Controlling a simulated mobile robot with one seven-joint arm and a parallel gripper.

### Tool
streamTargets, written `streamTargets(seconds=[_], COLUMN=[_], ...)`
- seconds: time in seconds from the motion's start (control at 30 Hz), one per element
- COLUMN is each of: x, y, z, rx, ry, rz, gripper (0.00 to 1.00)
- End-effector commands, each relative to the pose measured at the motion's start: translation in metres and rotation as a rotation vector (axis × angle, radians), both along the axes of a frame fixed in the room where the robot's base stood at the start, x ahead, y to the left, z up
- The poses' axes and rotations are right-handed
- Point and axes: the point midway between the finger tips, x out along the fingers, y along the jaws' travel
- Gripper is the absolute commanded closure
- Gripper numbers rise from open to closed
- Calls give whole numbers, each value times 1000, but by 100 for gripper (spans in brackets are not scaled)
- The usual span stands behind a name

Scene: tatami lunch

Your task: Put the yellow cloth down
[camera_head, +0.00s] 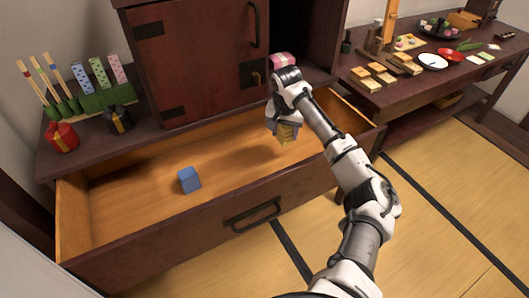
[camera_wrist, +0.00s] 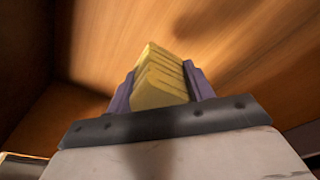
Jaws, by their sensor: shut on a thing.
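The yellow cloth (camera_wrist: 160,80) is a folded, ridged bundle between the two fingers of my gripper (camera_wrist: 160,88) in the wrist view. My gripper is shut on it. In the head view the yellow cloth (camera_head: 287,133) hangs below my gripper (camera_head: 284,126), over the right part of the open drawer (camera_head: 150,225). The wooden drawer floor shows beyond the cloth in the wrist view. I cannot tell whether the cloth touches the drawer floor.
A blue folded cloth (camera_head: 189,179) lies in the drawer's left middle. The drawer floor around it is clear. A pink bundle (camera_head: 282,60) sits on the cabinet ledge behind my wrist. Red (camera_head: 62,137) and black (camera_head: 118,119) containers stand at left. A food table (camera_head: 440,70) stands at right.

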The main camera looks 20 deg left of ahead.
Motion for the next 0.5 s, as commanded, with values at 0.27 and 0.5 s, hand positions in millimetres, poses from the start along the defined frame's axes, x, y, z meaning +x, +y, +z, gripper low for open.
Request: streamTargets(seconds=[0.27,0.5], x=[0,0], y=[-1,-1], z=[-42,-67], rx=[0,-2], ry=[1,2], rz=[-1,-1], gripper=[74,74])
